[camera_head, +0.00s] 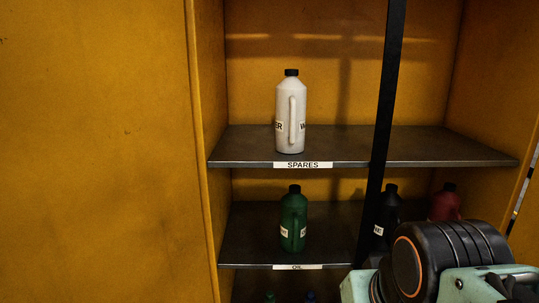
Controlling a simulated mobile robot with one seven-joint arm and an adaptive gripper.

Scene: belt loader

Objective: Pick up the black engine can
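The black can (389,207) stands upright on the middle shelf (250,247) of a yellow cabinet, right of centre. A dark bar crosses in front of its left side, and my arm hides the area below it. Part of a white label shows on it. My arm fills the lower right corner in front of the shelf. My gripper's fingers do not show, so its place relative to the can cannot be told.
A green can (294,222) stands left on the same shelf, labelled OIL. A red can (446,204) is close right of the black one. A white can (291,108) stands on the SPARES shelf (430,148) above. The dark slanting bar (385,100) runs down the cabinet front.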

